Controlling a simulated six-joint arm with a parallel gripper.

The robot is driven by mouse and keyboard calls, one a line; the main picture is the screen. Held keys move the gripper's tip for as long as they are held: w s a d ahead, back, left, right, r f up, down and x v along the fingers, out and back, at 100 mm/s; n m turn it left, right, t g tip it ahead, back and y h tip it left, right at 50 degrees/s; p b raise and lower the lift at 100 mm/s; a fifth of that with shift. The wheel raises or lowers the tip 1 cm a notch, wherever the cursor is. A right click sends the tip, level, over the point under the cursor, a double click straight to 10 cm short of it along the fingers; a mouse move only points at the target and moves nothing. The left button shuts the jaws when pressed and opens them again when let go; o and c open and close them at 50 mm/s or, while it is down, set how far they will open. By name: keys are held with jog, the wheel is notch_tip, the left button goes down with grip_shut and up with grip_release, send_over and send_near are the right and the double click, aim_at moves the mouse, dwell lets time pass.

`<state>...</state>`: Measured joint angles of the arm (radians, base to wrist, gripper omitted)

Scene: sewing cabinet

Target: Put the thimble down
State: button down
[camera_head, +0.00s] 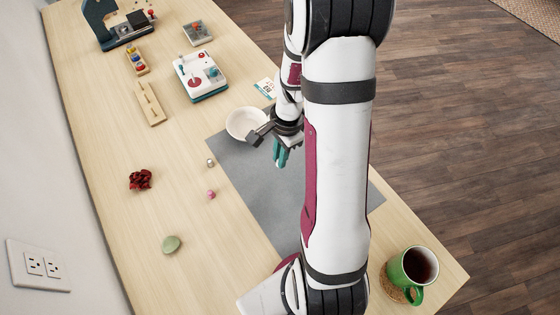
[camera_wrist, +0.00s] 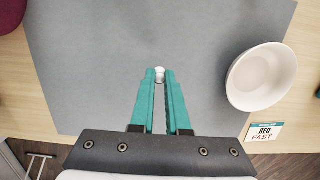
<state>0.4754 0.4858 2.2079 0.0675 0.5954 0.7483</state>
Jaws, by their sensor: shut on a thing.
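My gripper (camera_head: 281,164) is over the grey mat (camera_head: 240,175), beside the white bowl (camera_head: 246,123). In the wrist view my gripper (camera_wrist: 160,78) has its teal fingers shut at the tips on a small whitish, shiny thing, which looks like the thimble (camera_wrist: 160,73). Only its top shows between the fingertips; in the head view it is hidden by the fingers. The mat (camera_wrist: 100,60) lies below the fingers, and the bowl (camera_wrist: 262,77) is to their right in the wrist view. I cannot tell the exact height above the mat.
A silvery piece (camera_head: 210,162), a pink piece (camera_head: 211,194), a dark red clump (camera_head: 140,180) and a green stone (camera_head: 172,244) lie left of the mat. A green mug (camera_head: 412,270) stands near the front right edge. A card (camera_wrist: 264,133) lies by the bowl. The mat looks bare.

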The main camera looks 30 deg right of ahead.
jog(key=s+d+r, duration=0.7)
jog(key=s, duration=0.2)
jog(key=m, duration=0.2)
send_over(251, 126)
jog(key=f, duration=0.5)
jog(key=shift+s+d+f, duration=0.15)
jog(key=shift+d+f, duration=0.25)
jog(key=shift+a+f, duration=0.15)
jog(key=shift+f, duration=2)
jog(key=shift+f, duration=0.1)
jog(key=c, duration=0.9)
grip_release()
